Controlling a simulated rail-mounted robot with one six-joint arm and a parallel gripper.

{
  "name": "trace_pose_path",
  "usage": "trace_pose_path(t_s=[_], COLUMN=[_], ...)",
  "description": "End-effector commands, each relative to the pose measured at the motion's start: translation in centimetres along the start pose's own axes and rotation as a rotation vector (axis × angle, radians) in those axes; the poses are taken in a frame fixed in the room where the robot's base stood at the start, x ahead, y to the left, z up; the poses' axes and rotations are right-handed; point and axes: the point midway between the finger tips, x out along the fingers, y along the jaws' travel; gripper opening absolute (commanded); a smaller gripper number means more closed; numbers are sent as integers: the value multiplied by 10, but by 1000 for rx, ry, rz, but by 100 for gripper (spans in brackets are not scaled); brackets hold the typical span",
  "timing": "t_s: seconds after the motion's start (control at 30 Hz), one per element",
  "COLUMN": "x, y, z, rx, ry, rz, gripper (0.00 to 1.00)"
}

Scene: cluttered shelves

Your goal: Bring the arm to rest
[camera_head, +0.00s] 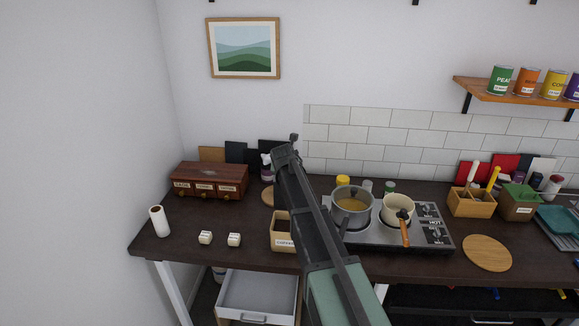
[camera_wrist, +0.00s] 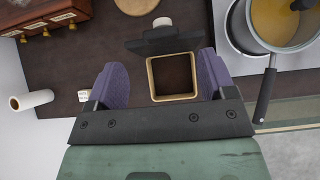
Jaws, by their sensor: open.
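My gripper (camera_wrist: 162,80) shows in the wrist view with its two purple fingers spread apart and nothing held between them. A small open wooden box (camera_wrist: 152,80) appears between the fingers, on the counter below. I cannot tell the exact height of the fingers above it. In the head view my arm (camera_head: 310,220) reaches up and away over the counter, in front of the wooden box (camera_head: 284,243) and left of the stove. The fingers cannot be made out in the head view.
A grey pot (camera_head: 338,215) and a cream pan (camera_head: 392,217) stand on the stove (camera_head: 385,239), close right of my arm. A red-brown drawer chest (camera_head: 209,182), paper roll (camera_head: 159,221) and two white blocks are left. An open white drawer (camera_head: 258,296) juts out below.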

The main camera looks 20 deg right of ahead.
Motion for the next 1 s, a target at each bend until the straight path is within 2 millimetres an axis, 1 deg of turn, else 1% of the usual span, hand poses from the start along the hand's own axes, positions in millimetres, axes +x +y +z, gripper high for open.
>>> trace_pose_path(t_s=[0.03,0.1,0.53,0.63,0.67,0.77,0.83,0.87,0.9,0.97,1.0], x=[-18,-25,-24,-24,-24,-27,-39,-46,-54,-68,-78], y=[0,0,0,0,0,-4,-11,-15,-18,-22,-24], z=[4,3,0,0,-2,-14,-38,-51,-72,-106,-131], rx=[-1,0,1,74,129,441,758,905,1103,1390,1573], ry=[0,-1,-2,1,8,61,121,147,182,224,246], rz=[1,1,1,0,-4,-32,-79,-109,-156,-240,-308], gripper=[77,77,77,77,77,77,77,77,77,77,77])
